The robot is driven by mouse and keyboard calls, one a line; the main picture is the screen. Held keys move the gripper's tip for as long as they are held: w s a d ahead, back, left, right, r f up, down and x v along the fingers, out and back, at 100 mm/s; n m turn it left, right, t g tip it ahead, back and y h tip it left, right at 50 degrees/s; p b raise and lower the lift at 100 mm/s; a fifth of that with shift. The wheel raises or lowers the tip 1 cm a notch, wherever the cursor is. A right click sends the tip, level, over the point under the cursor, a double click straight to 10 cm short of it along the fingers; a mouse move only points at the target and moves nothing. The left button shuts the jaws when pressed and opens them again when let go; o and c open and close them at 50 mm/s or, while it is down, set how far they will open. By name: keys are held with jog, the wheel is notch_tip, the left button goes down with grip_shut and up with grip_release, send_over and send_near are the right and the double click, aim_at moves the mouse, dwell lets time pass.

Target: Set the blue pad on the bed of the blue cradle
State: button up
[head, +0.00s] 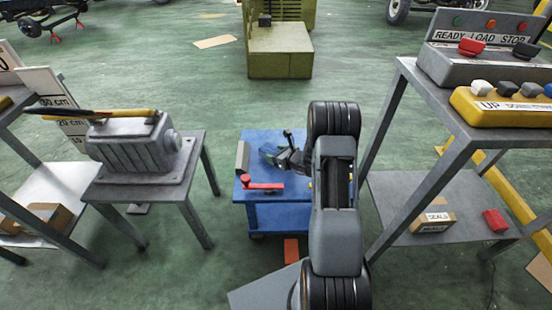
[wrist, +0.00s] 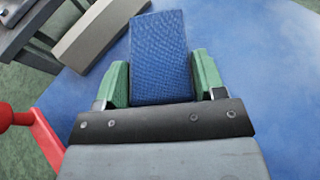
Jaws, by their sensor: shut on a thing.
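The blue pad (wrist: 160,55) is a textured blue block, held between the green fingers of my gripper (wrist: 162,75) in the wrist view. My gripper (head: 276,156) also shows in the head view, over the blue top at the centre. That blue top (head: 262,138) belongs to a low blue stand, which looks like the blue cradle. In the wrist view, its flat blue surface (wrist: 255,60) lies below the pad. I cannot tell whether the pad touches it. A grey block (head: 242,157) stands along its left edge, and a red lever (head: 262,184) lies at its front left.
A grey table with a ribbed grey casing (head: 135,145) stands to the left. A grey rack with a control panel (head: 490,60) and a yellow button box (head: 505,105) stands to the right. An olive box (head: 280,52) stands behind. Green floor is open between them.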

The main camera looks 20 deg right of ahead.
jog(key=shift+f, duration=0.7)
jog(key=shift+f, duration=0.1)
jog(key=shift+f+b, duration=0.15)
jog(key=shift+b, duration=0.2)
jog(key=o, duration=0.9)
jog(key=shift+r, duration=0.2)
